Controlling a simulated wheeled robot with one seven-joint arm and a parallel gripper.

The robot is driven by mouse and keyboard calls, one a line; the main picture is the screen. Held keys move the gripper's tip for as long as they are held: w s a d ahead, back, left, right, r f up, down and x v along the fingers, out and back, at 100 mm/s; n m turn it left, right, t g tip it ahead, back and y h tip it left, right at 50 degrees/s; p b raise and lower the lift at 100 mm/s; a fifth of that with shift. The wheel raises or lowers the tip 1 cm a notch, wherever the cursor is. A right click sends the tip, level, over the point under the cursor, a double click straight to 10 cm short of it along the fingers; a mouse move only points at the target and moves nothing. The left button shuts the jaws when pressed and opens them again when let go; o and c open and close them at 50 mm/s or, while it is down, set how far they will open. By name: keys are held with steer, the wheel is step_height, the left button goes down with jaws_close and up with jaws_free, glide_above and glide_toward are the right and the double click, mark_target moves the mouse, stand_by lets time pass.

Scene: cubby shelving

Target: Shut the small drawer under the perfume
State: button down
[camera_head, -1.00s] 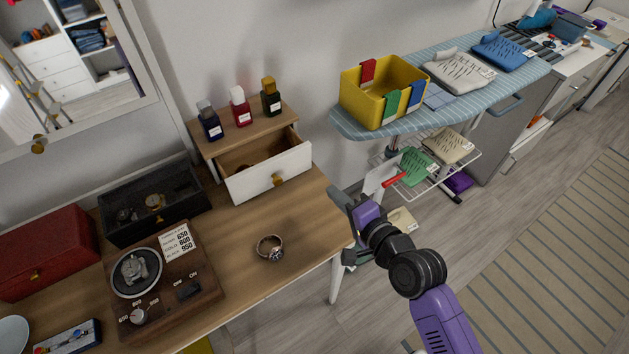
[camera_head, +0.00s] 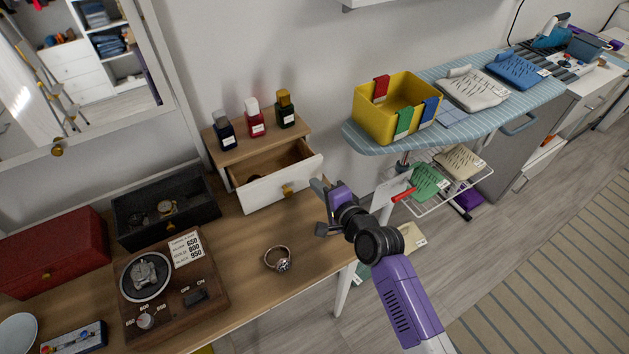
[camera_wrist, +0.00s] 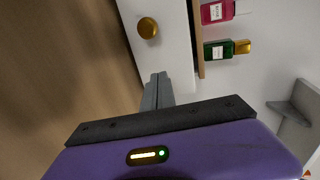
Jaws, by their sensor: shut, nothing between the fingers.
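The small drawer (camera_head: 262,190) has a white front and a round gold knob (camera_head: 287,190). It stands pulled out of a wooden box (camera_head: 226,156) on the table. Three perfume bottles, blue (camera_head: 224,131), red (camera_head: 255,118) and green (camera_head: 285,109), stand on top of the box. My gripper (camera_head: 318,207) is shut and empty, just right of and in front of the drawer front. In the wrist view the shut fingers (camera_wrist: 157,90) point at the white drawer front (camera_wrist: 165,60), beside its knob (camera_wrist: 148,27). I cannot tell whether they touch it.
A watch (camera_head: 278,259) lies on the wooden table (camera_head: 240,290) in front of the drawer. A black open case (camera_head: 190,216), a red box (camera_head: 50,250) and a dial device (camera_head: 205,295) stand left. An ironing board (camera_head: 460,125) with a yellow bin (camera_head: 375,115) is at right.

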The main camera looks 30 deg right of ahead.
steer(key=shift+w, duration=0.9)
steer(key=b, duration=0.2)
glide_toward(287, 148)
steer(key=x, duration=0.4)
steer(key=shift+s+f, duration=0.1)
steer(key=shift+f, duration=0.15)
steer(key=shift+r, duration=0.25)
